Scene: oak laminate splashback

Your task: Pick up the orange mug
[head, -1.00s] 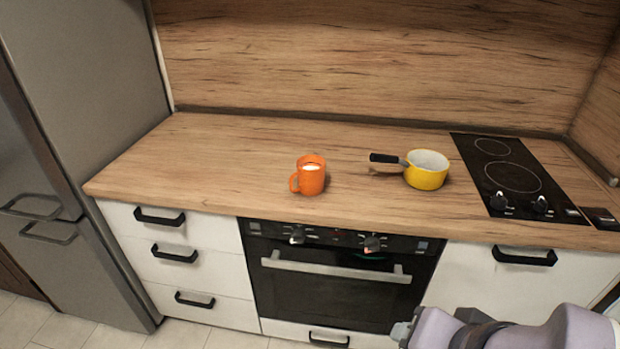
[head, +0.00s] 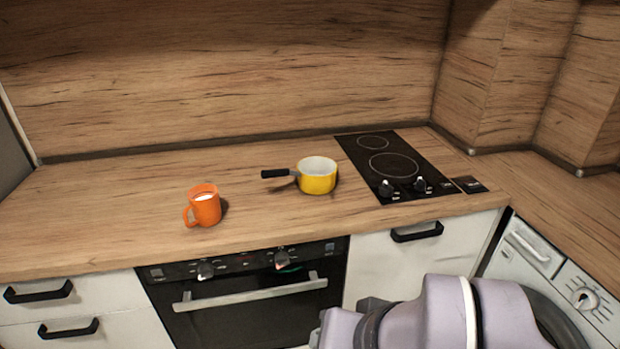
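The orange mug (head: 205,208) stands upright on the wooden countertop (head: 110,212), near its front edge and above the left part of the oven. Its handle points to the left and its inside looks white. My arm shows at the bottom right, below and to the right of the mug and well apart from it. The fingers of my gripper cannot be made out, so I cannot see whether it is open or shut.
A yellow saucepan (head: 318,179) stands right of the mug, its black handle pointing left toward it. A black hob (head: 392,165) lies further right. A washing machine (head: 560,265) is at the far right. The counter left of the mug is clear.

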